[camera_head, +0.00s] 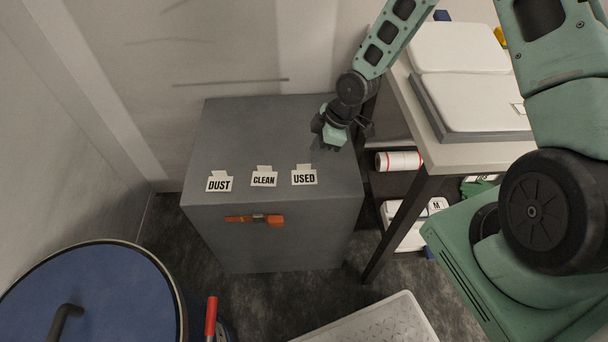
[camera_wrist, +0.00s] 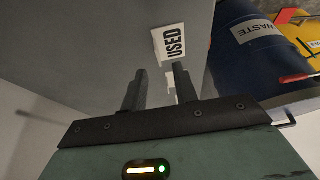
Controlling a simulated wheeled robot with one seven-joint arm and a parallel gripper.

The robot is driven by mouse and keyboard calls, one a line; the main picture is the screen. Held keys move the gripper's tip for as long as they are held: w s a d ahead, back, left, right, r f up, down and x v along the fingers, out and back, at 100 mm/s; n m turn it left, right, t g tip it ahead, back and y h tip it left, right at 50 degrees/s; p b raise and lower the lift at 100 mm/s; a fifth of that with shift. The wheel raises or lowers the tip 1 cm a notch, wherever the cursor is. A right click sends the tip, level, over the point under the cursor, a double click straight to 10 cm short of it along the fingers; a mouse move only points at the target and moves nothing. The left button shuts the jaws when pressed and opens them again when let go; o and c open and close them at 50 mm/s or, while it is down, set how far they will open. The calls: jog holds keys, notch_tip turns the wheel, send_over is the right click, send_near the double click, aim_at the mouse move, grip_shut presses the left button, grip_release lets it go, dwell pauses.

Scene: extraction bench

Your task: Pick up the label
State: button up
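Three white labels with black print sit along the front top edge of a grey cabinet (camera_head: 272,125): DUST (camera_head: 219,182) at left, CLEAN (camera_head: 264,177) in the middle and USED (camera_head: 304,176) at right. My gripper (camera_head: 335,140) is over the cabinet top, just behind and right of the USED label. In the wrist view my gripper (camera_wrist: 159,70) has its two fingers apart with nothing held. The USED label (camera_wrist: 170,43) lies just beyond the fingertips, apart from them. Another white piece behind the right finger is mostly hidden; its print cannot be read.
An orange handle (camera_head: 256,220) is on the cabinet front. A blue round-lidded drum (camera_head: 95,290) stands at front left; the wrist view shows a blue WASTE bin (camera_wrist: 245,50). A table (camera_head: 465,155) stands at right, a red-and-white roll (camera_head: 398,161) below it.

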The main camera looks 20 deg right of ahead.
aim_at(304, 174)
jog(key=shift+x, duration=3.4)
jog(key=shift+w+r, duration=0.1)
jog(key=shift+w, duration=0.1)
grip_shut()
